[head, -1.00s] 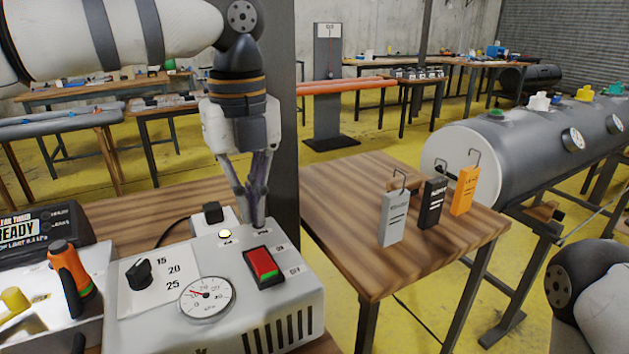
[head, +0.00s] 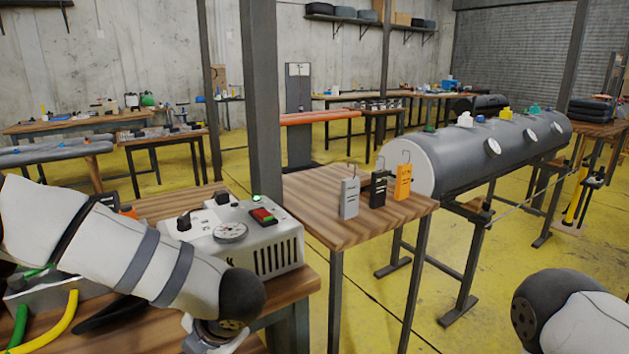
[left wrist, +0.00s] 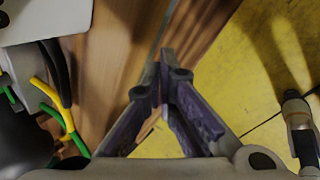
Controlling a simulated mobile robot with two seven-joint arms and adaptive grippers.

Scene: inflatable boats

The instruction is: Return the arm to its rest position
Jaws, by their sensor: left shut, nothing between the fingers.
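My left arm (head: 140,255) comes in from the left in the head view and lies low over the front of the bench, bent downward at its end. Its gripper is out of the head view, below the frame. In the left wrist view my left gripper (left wrist: 163,65) points past the wooden bench edge (left wrist: 125,70), with the yellow floor to the right. Its fingers are shut with nothing between them. My right arm (head: 565,315) shows only as a rounded link at the lower right. Its gripper is out of view.
A pump control box (head: 240,235) with a gauge and red switch stands on the bench. Yellow and green hoses (left wrist: 50,115) lie left of my gripper. A side table (head: 330,215) holds three tags. A grey cylinder (head: 470,155) stands behind.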

